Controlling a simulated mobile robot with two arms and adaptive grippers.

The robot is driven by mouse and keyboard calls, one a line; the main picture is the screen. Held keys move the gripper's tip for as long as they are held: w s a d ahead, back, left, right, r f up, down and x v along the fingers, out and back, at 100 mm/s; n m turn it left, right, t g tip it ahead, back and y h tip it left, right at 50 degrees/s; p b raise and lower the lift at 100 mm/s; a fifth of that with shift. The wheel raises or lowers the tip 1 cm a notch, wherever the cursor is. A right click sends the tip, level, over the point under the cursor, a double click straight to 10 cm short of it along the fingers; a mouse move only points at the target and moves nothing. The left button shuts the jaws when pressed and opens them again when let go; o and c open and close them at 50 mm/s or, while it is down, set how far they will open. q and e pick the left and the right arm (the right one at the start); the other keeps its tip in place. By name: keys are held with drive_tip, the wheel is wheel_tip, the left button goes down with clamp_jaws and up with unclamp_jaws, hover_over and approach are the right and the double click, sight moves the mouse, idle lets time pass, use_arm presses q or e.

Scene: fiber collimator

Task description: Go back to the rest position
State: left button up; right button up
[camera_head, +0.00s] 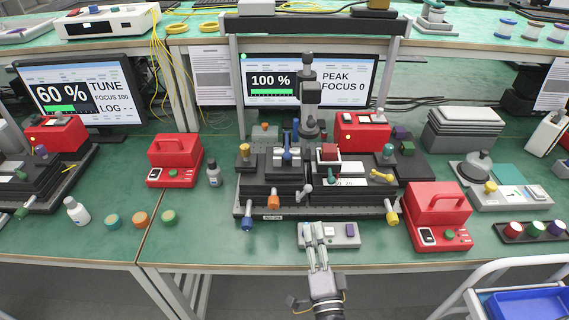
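My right gripper (315,240) reaches in from the bottom centre, fingers pointing away from me. Its fingertips overlap the left part of a small grey box (345,236) with a purple piece on it. The fingers lie side by side; I cannot tell whether they are open or shut, or whether they touch the box. No held object shows. My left gripper is not in view. Just beyond is the optical stage (290,208), a dark bench with mounts, knobs and an upright scope (310,92). The monitor behind it (270,80) reads 100 %, PEAK, FOCUS 0.
Red instruments stand left (174,160) and right (438,215) of the stage. A white bottle (214,173) and coloured discs (140,219) are on the green bench at left. A grey overhead frame (315,25) spans the stage. A cart with a blue tray (530,304) is at lower right.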

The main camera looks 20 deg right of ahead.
drive_tip(key=s+a+f+n+g+y, duration=0.45)
drive_tip(key=a+n+g+y, duration=0.35)
drive_tip(key=n, duration=0.6)
drive_tip(key=s+d+f+n+g+h, duration=0.1)
drive_tip(key=s+d+n+g+h, duration=0.1)
drive_tip(key=s+d+g, duration=0.4)
drive_tip(key=s+d+f+n+g+h, duration=0.1)
drive_tip(key=s+d+n+g+h, duration=0.15)
drive_tip(key=s, duration=0.55)
wheel_tip(320, 180, down, 27)
drive_tip(key=s, duration=0.2)
drive_tip(key=s+d+f+g, duration=0.1)
drive_tip(key=s+f, duration=0.7)
drive_tip(key=s+d+f+g, duration=0.1)
drive_tip(key=s+d+f, duration=0.1)
drive_tip(key=s+f, duration=0.6)
drive_tip(key=shift+s+d, duration=0.25)
drive_tip(key=shift+s, duration=0.15)
